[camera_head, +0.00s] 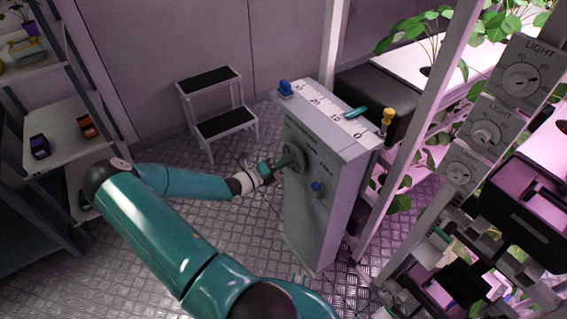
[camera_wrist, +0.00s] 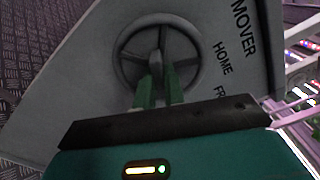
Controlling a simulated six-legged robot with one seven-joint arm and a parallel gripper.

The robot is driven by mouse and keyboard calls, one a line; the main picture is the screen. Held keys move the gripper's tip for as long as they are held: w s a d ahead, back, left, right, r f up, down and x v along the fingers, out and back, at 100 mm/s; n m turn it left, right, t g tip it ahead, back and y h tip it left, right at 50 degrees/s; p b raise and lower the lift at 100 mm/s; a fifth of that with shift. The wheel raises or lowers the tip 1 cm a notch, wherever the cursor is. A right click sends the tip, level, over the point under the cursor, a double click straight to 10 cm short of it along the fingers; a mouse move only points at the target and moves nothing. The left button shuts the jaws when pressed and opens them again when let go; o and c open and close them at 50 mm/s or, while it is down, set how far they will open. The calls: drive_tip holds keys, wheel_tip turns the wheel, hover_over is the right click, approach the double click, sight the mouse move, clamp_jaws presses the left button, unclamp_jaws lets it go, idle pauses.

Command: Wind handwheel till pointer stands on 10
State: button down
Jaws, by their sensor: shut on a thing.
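The grey handwheel (camera_head: 297,153) is on the face of a tall grey cabinet (camera_head: 312,205). It fills the upper middle of the wrist view (camera_wrist: 201,52) as a spoked ring. My gripper (camera_head: 276,165) reaches it from the left; its green fingers (camera_wrist: 158,84) are shut on the handwheel near its centre. The fingers hide part of the spokes and hub. A white scale (camera_head: 325,109) with black numbers runs along the cabinet's top. A teal pointer (camera_head: 356,112) lies across it; its exact reading is too small to tell.
A blue knob (camera_head: 317,187) sits on the cabinet face below the wheel. A blue block (camera_head: 285,88) and a yellow knob (camera_head: 387,117) stand at the cabinet top's ends. A step stool (camera_head: 226,123) is behind. Plant racks crowd the right.

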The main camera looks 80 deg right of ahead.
drive_tip(key=shift+n, duration=0.3)
drive_tip(key=c, duration=1.5)
unclamp_jaws()
drive_tip(key=shift+a, duration=0.1)
drive_tip(key=v, duration=1.3)
drive_tip(key=shift+w+a, duration=0.25)
drive_tip(key=shift+w, duration=0.1)
